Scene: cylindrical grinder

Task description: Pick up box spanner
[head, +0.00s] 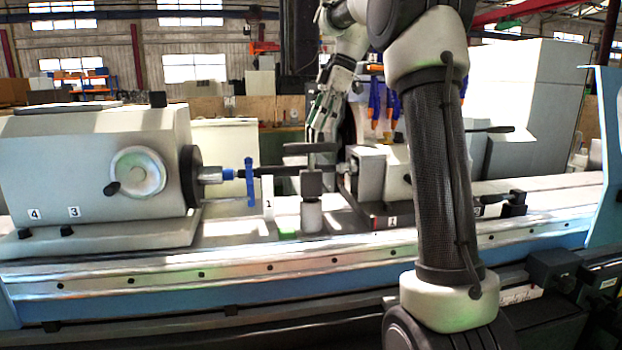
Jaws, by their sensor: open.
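A dark T-shaped tool (311,149), which looks like the box spanner, stands upright with its crossbar level. Its short stem goes down into a dark block (312,184) on a pale round post, on the machine bed. My gripper (319,132) points down from above, with its fingertips just over the crossbar. The gripper is open. I cannot tell from this view whether the fingers straddle the bar, touch it or hang behind it.
The workhead (95,170) with its handwheel is at left. A thin dark workpiece (285,170) runs from it, through a blue clamp (250,181), toward the tailstock (368,175), close behind the tool. Blue hoses (374,98) hang right of my gripper. The front bed is fairly clear.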

